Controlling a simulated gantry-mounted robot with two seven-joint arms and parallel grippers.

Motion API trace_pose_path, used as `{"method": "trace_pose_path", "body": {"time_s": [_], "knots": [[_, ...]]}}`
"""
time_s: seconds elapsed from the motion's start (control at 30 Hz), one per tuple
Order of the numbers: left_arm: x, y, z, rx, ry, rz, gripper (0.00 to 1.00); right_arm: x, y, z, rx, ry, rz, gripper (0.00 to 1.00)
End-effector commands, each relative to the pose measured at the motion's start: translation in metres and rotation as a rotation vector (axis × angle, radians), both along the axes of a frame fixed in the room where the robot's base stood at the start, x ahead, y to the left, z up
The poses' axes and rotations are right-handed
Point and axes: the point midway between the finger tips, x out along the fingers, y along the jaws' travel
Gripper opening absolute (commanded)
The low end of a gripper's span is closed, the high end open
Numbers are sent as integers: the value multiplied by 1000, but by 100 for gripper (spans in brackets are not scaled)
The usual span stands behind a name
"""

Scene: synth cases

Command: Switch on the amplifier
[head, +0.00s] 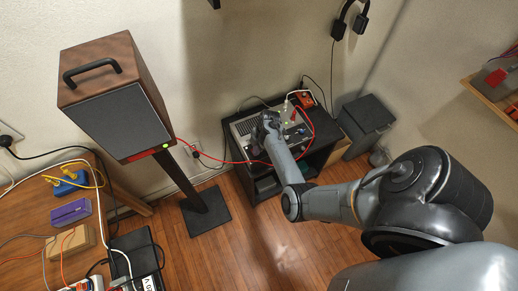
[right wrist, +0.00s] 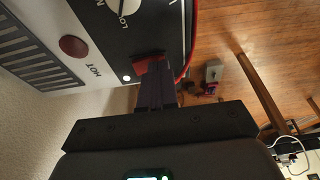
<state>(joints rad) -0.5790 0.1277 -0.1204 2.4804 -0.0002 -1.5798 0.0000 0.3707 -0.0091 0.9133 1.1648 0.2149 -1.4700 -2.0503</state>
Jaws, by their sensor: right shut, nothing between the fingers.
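The amplifier (head: 243,127) is a light grey unit with a vented top, on a black rack against the back wall. In the right wrist view its black panel (right wrist: 145,30) fills the top, with a white knob (right wrist: 124,5), a small white dot (right wrist: 127,78) and a red switch-like part (right wrist: 147,63). My right gripper (head: 268,122) is over the amplifier. In the right wrist view its dark fingers (right wrist: 156,74) are together, empty, with tips at the red part and partly hiding it. I cannot tell whether they touch it. My left gripper is not in view.
A wooden speaker (head: 142,118) with a green light stands on a black stand left of the rack. A red cable (head: 222,162) runs between speaker and rack. A wooden table (head: 25,195) with cables is at the left. A dark box (head: 368,113) stands right of the rack.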

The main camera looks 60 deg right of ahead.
Motion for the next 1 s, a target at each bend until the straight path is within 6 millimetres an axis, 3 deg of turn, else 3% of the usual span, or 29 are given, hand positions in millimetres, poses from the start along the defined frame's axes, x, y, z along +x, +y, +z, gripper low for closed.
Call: {"method": "trace_pose_path", "body": {"time_s": [1.0], "knots": [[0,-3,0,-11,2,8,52,13,-9,7,-1,1,-1,0]]}}
